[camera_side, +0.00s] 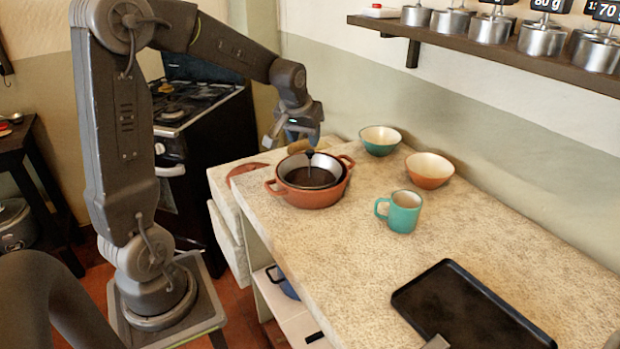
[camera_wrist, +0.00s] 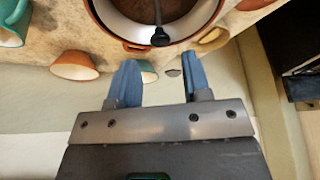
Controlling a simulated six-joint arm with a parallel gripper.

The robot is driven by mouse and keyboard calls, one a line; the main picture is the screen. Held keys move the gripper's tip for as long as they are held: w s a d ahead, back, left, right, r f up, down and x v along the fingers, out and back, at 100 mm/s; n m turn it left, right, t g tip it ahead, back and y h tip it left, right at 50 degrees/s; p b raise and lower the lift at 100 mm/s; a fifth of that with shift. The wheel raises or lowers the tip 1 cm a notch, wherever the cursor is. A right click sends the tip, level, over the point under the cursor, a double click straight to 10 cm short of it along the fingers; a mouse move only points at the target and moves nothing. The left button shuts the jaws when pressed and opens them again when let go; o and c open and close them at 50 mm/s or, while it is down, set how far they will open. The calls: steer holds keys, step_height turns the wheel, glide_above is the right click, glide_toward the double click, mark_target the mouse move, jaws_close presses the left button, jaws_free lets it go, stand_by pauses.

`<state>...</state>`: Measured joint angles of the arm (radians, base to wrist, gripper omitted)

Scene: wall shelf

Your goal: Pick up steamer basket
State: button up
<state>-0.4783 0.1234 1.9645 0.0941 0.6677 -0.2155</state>
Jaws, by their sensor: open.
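My gripper (camera_side: 294,138) is above and behind the pot, open and empty. In the wrist view its two blue fingers (camera_wrist: 159,62) are spread, with the knob beyond the gap between them. The basket's lower part is hidden by the pot.
A teal mug (camera_side: 402,213), an orange bowl (camera_side: 430,178) and a teal bowl (camera_side: 380,147) stand right of the pot. A black tray (camera_side: 460,308) lies at the front right. A shelf (camera_side: 490,50) with metal canisters hangs on the wall. A reddish item (camera_side: 246,168) lies left.

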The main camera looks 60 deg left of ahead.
mark_target(308, 153)
steer(key=x, duration=0.9)
steer(key=shift+f, duration=0.15)
jaws_close()
